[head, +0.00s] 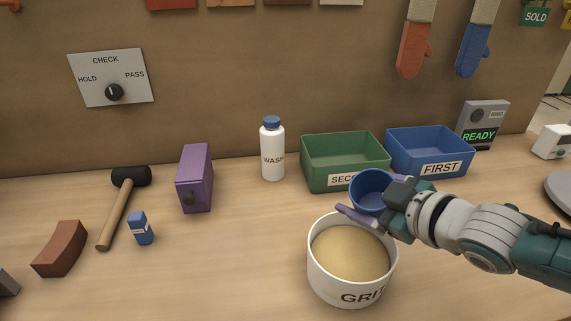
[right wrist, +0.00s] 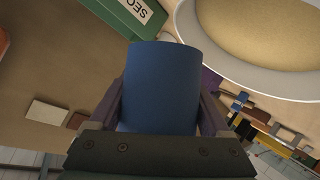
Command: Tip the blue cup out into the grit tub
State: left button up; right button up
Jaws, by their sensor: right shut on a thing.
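The blue cup (head: 368,187) is in the grasp of my right gripper (head: 374,200), whose purple fingers are shut on its sides. The cup is held above the back rim of the grit tub, with its opening showing in the head view; its exact tilt and any contents are hard to tell. The cup's outer wall (right wrist: 162,88) fills the middle of the right wrist view, between the fingers. The white grit tub (head: 322,277) stands on the bench, filled with tan grit; its rim (right wrist: 215,62) also shows in the right wrist view. My left gripper is out of view.
A green bin (head: 318,166) and a blue bin (head: 402,157) stand behind the cup. A white wash bottle (head: 272,155), purple block (head: 194,180), small blue box (head: 140,228), mallet (head: 116,212) and brown curved brick (head: 60,249) lie further left.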

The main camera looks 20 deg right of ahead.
aim_at(358, 179)
jog(key=shift+a+m+y, duration=0.1)
jog(key=shift+m+y, duration=0.2)
jog(key=shift+m, duration=0.1)
jog(key=shift+a+f+m+g+y, duration=0.2)
jog(key=shift+m+g+y, duration=0.1)
jog(key=shift+m, duration=0.1)
jog(key=shift+s+a+f+m+y+b, duration=0.15)
jog(key=shift+a+f+m+y+b, duration=0.15)
jog(key=shift+m+y+b, duration=0.25)
jog(key=shift+s+a+m+g, duration=0.15)
jog(key=shift+m+g, duration=0.1)
jog(key=shift+g, duration=0.15)
notch_tip(358, 179, up, 5)
jog(key=p, duration=0.5)
jog(key=shift+r, duration=0.1)
